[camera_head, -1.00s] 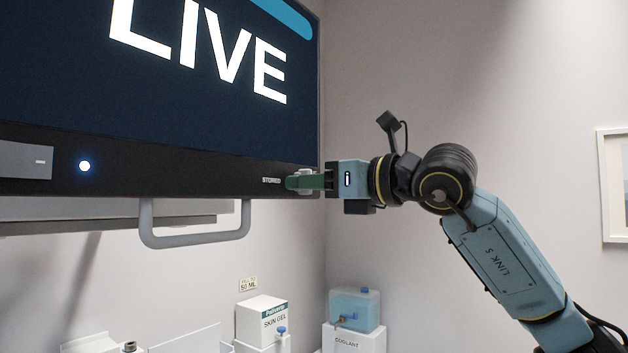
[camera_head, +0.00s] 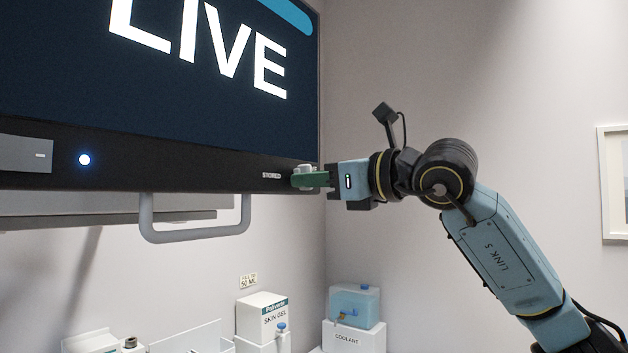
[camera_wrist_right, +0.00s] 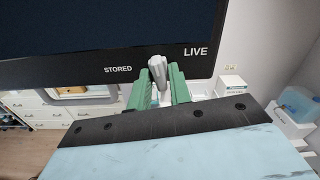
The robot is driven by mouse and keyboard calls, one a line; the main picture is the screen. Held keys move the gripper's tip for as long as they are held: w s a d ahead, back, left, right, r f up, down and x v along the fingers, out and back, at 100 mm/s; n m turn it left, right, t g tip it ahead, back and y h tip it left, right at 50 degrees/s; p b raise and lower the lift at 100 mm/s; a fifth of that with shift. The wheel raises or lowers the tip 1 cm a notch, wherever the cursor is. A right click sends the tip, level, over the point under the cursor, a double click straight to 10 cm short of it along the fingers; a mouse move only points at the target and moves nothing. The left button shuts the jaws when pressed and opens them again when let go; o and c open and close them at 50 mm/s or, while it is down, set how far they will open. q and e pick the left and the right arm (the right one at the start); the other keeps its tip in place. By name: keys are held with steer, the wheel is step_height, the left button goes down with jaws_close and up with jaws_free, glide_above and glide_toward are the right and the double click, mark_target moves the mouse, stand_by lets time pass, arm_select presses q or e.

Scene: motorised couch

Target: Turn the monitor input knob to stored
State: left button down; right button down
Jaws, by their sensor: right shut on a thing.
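The monitor (camera_head: 180,60) fills the upper left of the head view, its screen reading LIVE. The light grey input knob (camera_wrist_right: 157,68) is on the monitor's lower bezel, between the labels STORED (camera_wrist_right: 118,69) on the left and LIVE (camera_wrist_right: 195,50) on the right. It also shows in the head view (camera_head: 303,169), partly hidden by my fingers. My right gripper (camera_head: 312,179) has its green fingers closed around the knob, one on each side in the wrist view (camera_wrist_right: 160,88). Where the knob's pointer aims is hard to tell. My left gripper is out of view.
A grey handle (camera_head: 195,236) hangs below the monitor. A skin gel box (camera_head: 262,315) and a coolant container (camera_head: 354,306) stand lower down, well clear of my arm.

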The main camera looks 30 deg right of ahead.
steer(key=shift+d+r+n+p, duration=0.1)
steer(key=shift+n+p, duration=0.1)
steer(key=shift+n, duration=3.75)
steer(key=shift+r+n+p, duration=0.1)
steer(key=shift+n+p, duration=0.05)
steer(key=shift+n, duration=4.1)
steer(key=c, duration=1.3)
jaws_free()
steer(key=b+v, duration=0.4)
steer(key=v, duration=0.9)
steer(key=shift+s+d+f, duration=0.1)
steer(key=shift+s+d, duration=0.05)
steer(key=shift+s, duration=0.05)
